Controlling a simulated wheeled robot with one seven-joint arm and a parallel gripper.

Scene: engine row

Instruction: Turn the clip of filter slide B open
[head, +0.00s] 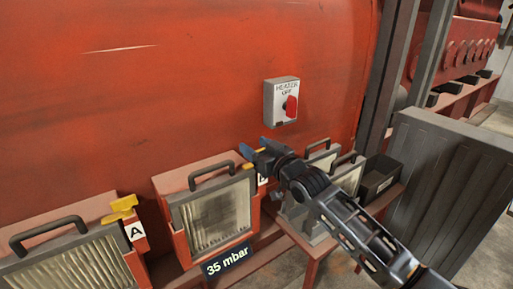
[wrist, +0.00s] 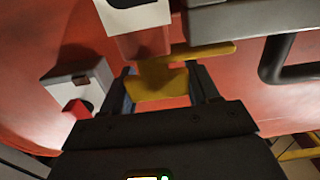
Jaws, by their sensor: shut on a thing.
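Filter slide B (head: 210,219) is a framed, pleated filter with a dark handle, sitting in a red housing in the middle of the head view. Its label is mostly hidden behind my arm. The yellow clip of slide B (wrist: 162,80) shows between my fingers in the wrist view. In the head view only small yellow bits of it show beside the fingers. My gripper (head: 257,147) is at the top right corner of slide B, its fingers (wrist: 165,88) shut on the clip. The clip's far bar reaches past the fingers under a dark frame edge.
Filter slide A (head: 75,270) with its yellow clip (head: 121,207) is at the left. A heater switch box (head: 281,101) with a red knob is on the red wall above my gripper. A dark bin (head: 377,180) and grey panel (head: 450,190) stand to the right.

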